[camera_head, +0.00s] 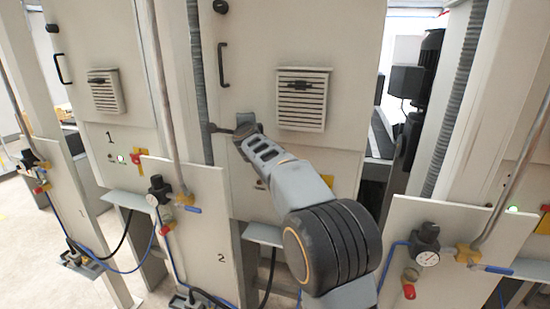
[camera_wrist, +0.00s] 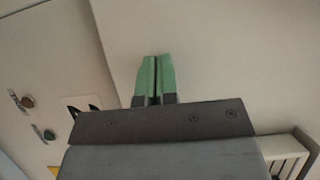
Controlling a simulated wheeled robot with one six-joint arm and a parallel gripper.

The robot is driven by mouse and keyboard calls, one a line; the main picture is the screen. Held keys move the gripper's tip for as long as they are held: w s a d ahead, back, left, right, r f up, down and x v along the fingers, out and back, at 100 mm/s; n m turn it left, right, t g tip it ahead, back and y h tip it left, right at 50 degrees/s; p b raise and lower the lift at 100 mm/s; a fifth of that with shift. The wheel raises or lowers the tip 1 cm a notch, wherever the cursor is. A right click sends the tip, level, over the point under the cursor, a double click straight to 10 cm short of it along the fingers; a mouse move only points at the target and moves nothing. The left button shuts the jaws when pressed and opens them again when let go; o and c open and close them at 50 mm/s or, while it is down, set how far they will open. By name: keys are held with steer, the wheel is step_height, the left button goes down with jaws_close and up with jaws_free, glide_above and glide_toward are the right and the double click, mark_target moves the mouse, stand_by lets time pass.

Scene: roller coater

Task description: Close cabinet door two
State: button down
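Cabinet door two (camera_head: 340,55) is the tall pale panel in the middle of the head view. It has a black bar handle (camera_head: 222,65) near its left edge and a louvred vent (camera_head: 303,98). I cannot tell how far the door stands from its frame. My gripper (camera_head: 240,124) is in front of the door's left part, below the handle and left of the vent. In the wrist view its green fingers (camera_wrist: 156,80) are together with only a thin line between them, nothing held, against a plain pale panel. Whether they touch it is unclear.
Cabinet one (camera_head: 100,40) is at the left, with its own handle and vent. A hose-like conduit (camera_head: 197,80) runs beside door two's left edge. Lower panels carry gauges and valves (camera_head: 428,245). Dark machinery (camera_head: 410,85) shows in a gap right of the door.

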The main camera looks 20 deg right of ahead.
steer(key=shift+d+r, duration=0.25)
steer(key=shift+r, duration=0.15)
steer(key=s+a, duration=0.9)
steer(key=s, duration=0.2)
steer(key=s+a+f+n+g+y, duration=0.4)
steer(key=a+f+n+y, duration=0.35)
steer(key=f+n, duration=0.3)
steer(key=s+d+f+n+g+h, duration=0.1)
steer(key=s+d+f+n+g, duration=0.2)
steer(key=s+d+f, duration=0.2)
steer(key=s+d+f+n+g+h, duration=0.2)
steer(key=s+d+f, duration=0.3)
steer(key=s, duration=0.7)
steer(key=s+d+f+n+g+h, duration=0.2)
steer(key=s+d+f+n+g, duration=0.2)
steer(key=s, duration=0.5)
steer(key=shift+d+f+b, duration=0.45)
steer(key=shift+d+f, duration=0.25)
steer(key=shift+d, duration=0.2)
